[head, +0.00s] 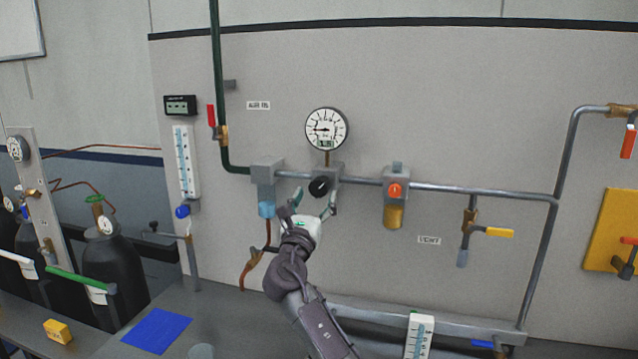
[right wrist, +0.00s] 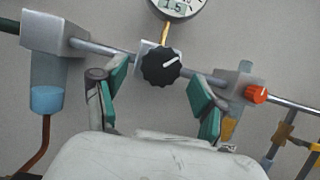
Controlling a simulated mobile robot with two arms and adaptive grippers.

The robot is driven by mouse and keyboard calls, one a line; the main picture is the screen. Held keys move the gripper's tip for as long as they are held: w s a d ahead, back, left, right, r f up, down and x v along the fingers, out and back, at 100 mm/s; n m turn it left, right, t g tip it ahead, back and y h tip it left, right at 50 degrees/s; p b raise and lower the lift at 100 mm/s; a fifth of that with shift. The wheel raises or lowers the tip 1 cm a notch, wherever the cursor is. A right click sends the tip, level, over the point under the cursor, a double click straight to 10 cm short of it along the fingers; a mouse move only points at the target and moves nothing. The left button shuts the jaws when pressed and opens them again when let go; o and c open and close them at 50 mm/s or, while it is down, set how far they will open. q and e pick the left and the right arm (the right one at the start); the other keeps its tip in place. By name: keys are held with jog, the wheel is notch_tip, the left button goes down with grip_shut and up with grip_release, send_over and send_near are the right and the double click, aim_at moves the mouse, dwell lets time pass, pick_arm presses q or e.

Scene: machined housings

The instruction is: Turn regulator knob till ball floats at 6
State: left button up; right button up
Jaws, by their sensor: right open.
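The black regulator knob (head: 319,187) sits on the grey regulator block under a round dial gauge (head: 327,128). In the right wrist view the knob (right wrist: 161,66) has a white pointer line toward the upper right. My right gripper (head: 314,201) is open in front of the knob. Its green-padded fingers stand to the left and right of the knob, apart from it in the right wrist view. A white flow tube with a scale (head: 186,160) hangs on the wall at left; its ball is too small to make out. My left gripper is not in view.
A filter with a blue bowl (head: 266,209) is left of the knob. An orange-knobbed unit (head: 395,190) is to the right on the same pipe. A second scale tube (head: 418,338) stands at the bottom. Dark cylinders (head: 112,265) stand at left.

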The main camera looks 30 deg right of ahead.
aim_at(318, 192)
jog(key=shift+p+x, duration=0.3)
jog(key=shift+x, duration=1.4)
